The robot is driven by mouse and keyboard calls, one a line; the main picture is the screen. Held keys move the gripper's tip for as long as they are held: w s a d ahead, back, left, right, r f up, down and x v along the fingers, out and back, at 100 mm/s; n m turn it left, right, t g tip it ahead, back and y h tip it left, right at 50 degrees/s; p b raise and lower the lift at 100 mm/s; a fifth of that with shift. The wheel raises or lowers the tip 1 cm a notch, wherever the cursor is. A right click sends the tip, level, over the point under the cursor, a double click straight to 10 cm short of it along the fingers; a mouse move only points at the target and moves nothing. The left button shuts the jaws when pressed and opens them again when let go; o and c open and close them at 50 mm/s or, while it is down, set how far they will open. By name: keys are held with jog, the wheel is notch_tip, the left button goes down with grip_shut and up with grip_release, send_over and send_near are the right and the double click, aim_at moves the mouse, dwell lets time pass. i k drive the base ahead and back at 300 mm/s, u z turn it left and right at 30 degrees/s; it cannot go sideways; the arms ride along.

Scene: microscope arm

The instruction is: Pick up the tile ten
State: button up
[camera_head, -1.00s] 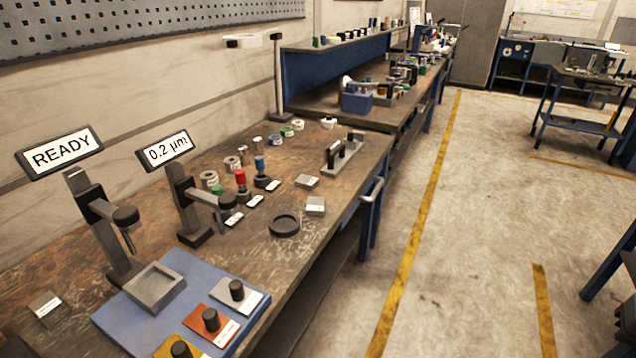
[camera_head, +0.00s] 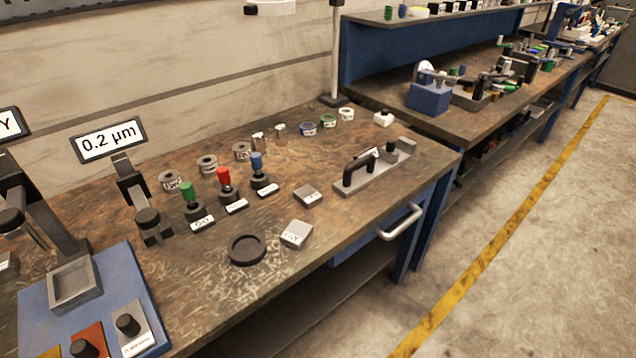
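Two small grey square tiles with white labels lie flat on the wooden bench (camera_head: 200,310). One tile (camera_head: 296,235) is near the bench's front edge, right of a round black dish (camera_head: 246,250). The other tile (camera_head: 307,195) lies a little further back. Their labels are too small to read, so I cannot tell which is tile ten. A similar grey piece (camera_head: 7,264) is cut off at the left edge. My gripper is not in view.
A blue plate (camera_head: 38,318) with a grey square tray (camera_head: 75,283) and knobbed blocks fills the near left. Behind the tiles stand green, red and blue handled stamps (camera_head: 224,182) and several rings. A black-handled fixture (camera_head: 375,170) is to the right. A drawer handle (camera_head: 400,222) juts from the front.

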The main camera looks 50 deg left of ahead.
aim_at(307, 196)
jog(key=u, duration=0.55)
jog(key=i, duration=0.95)
jog(key=u, duration=1.55)
jog(key=i, duration=0.55)
jog(key=u, duration=0.45)
